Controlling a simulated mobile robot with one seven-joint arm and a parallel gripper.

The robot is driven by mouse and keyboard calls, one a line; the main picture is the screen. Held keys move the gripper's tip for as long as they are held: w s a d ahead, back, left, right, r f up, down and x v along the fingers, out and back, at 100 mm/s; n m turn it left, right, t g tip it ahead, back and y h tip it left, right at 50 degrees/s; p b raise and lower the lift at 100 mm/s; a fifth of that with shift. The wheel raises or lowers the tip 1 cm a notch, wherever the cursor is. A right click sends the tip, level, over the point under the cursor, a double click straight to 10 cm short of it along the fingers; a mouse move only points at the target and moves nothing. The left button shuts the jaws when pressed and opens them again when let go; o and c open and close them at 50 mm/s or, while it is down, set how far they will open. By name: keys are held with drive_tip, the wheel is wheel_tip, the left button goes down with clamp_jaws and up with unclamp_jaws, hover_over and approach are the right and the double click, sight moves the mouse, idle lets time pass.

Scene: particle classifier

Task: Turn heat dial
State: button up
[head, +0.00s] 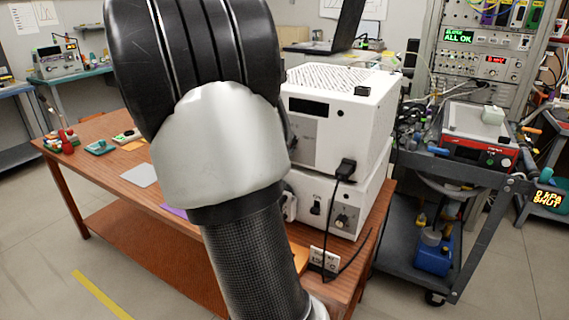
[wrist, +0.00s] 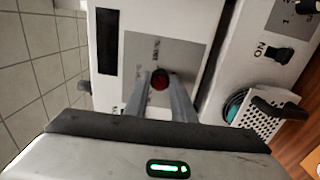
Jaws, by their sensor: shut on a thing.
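In the head view, the upper white box (head: 340,112) on the wooden table has a dark display and a grey panel partly behind my arm. The dial and my fingertips are hidden there.
Below it stands a second white box (head: 372,195) with a switch and a knob. A black plug and cord (head: 345,170) hang in front of both boxes. The wooden table (head: 110,162) holds small items at left. A dark cart (head: 385,255) stands close on the right.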

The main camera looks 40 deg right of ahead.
drive_tip(key=shift+f+m+b, duration=0.25)
drive_tip(key=shift+m+b, duration=0.35)
drive_tip(key=shift+b, duration=0.35)
drive_tip(key=shift+r, duration=0.15)
drive_tip(key=o, duration=1.1)
drive_tip(key=shift+c, duration=0.2)
drive_tip(key=p+v, duration=0.1)
drive_tip(key=v, duration=1.6)
drive_tip(key=shift+a, duration=0.25)
drive_tip(key=shift+r, duration=0.1)
